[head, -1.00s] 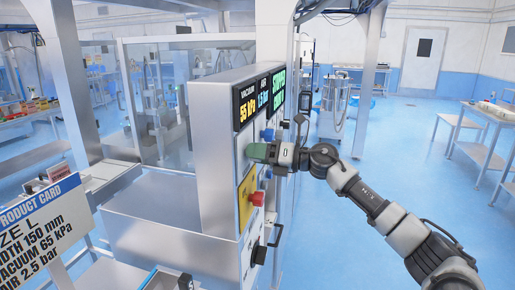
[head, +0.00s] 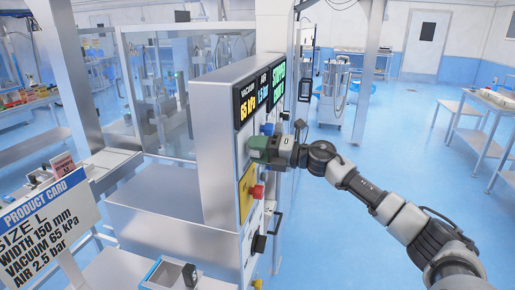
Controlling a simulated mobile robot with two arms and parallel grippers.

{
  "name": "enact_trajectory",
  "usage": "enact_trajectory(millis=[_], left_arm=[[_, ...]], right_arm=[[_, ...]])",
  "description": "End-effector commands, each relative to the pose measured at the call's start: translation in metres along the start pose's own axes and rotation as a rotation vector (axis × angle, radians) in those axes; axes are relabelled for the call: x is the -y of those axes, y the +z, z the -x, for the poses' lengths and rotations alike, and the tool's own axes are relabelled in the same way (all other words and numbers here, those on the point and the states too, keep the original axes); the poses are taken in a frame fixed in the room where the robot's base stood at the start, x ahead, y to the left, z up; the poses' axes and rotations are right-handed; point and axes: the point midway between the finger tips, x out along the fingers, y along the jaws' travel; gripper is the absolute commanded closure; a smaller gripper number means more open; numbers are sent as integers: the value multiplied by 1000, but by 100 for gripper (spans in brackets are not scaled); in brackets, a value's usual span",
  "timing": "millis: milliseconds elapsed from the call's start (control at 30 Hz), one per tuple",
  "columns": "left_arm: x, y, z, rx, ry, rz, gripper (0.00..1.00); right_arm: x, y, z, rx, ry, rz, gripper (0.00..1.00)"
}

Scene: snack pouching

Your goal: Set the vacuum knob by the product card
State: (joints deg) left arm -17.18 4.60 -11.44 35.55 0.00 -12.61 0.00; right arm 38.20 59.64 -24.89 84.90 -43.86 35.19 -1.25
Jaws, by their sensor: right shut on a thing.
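The product card (head: 48,224) stands at the lower left and reads size L, width 150 mm, vacuum 65 kPa, air 2.5 bar. On the machine's panel, the vacuum display (head: 248,107) reads 65 kPa in yellow. Below it, my right gripper (head: 272,150) reaches in from the right and is shut on the green vacuum knob (head: 257,148). The gripper's jaws hide part of the knob. My left gripper is not in view.
A red button (head: 256,192) on a yellow plate sits just below the gripper. Blue knobs (head: 267,130), more displays (head: 277,87) and a black handle (head: 259,243) are on the same panel.

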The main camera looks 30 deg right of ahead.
Motion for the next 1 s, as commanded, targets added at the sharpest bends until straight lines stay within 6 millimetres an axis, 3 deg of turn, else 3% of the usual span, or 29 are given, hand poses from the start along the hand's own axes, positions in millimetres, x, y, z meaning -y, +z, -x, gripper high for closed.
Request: enact_trajectory(millis=[300, 333, 500, 800, 1000], left_arm=[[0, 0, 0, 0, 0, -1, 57], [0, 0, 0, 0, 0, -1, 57], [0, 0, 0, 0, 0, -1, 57], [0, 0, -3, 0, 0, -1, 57], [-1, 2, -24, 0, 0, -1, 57]], right_arm=[[0, 1, 0, 3, 0, 0, 78], [0, 1, 0, 3, 0, 0, 51], [0, 0, 0, 2, 0, 0, 28], [1, 0, 3, 1, -1, 1, 28], [7, -3, 32, 1, -5, 4, 28]])
